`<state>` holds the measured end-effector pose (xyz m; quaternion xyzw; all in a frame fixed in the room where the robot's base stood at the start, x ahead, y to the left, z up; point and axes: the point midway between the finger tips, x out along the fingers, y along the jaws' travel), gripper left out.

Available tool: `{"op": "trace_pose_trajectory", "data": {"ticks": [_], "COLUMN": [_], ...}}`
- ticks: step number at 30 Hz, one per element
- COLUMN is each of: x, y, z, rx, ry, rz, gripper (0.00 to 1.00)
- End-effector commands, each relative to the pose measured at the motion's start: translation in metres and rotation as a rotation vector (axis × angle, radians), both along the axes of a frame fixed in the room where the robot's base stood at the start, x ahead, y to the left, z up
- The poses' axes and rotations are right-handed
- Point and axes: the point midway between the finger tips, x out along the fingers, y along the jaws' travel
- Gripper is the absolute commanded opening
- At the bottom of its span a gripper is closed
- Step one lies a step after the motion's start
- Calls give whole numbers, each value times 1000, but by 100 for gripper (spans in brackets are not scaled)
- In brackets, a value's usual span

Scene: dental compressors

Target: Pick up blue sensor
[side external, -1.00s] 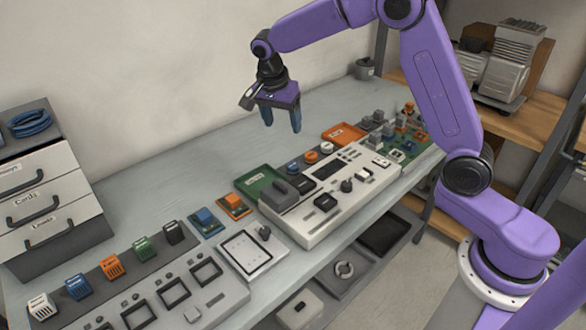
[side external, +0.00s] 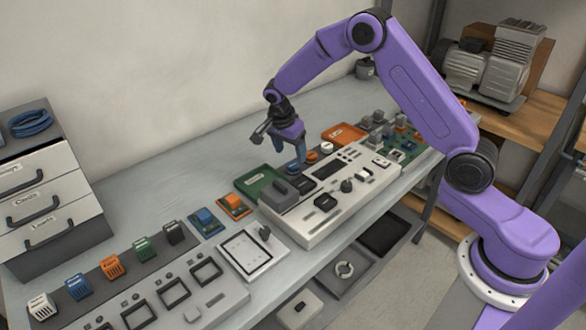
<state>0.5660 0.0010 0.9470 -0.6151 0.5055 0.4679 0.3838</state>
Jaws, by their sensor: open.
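A small round blue piece (side external: 292,168), which looks like the blue sensor, sits at the back of the white console, at the left end of a short row. Another blue block (side external: 203,216) sits on a blue board, well left of my gripper.
A green tray (side external: 250,184) lies to the left, and an orange tray (side external: 344,133) to the right. The white console (side external: 310,229) lies in front. The bench behind is clear.

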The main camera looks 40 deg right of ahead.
Motion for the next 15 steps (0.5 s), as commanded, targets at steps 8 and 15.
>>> {"op": "trace_pose_trajectory", "data": {"ticks": [8, 15], "x": [2, 4], "y": [-5, -12], "z": [-24, -51], "rx": [-1, 0], "ry": [3, 0], "rz": [-1, 2], "gripper": [71, 71]}}
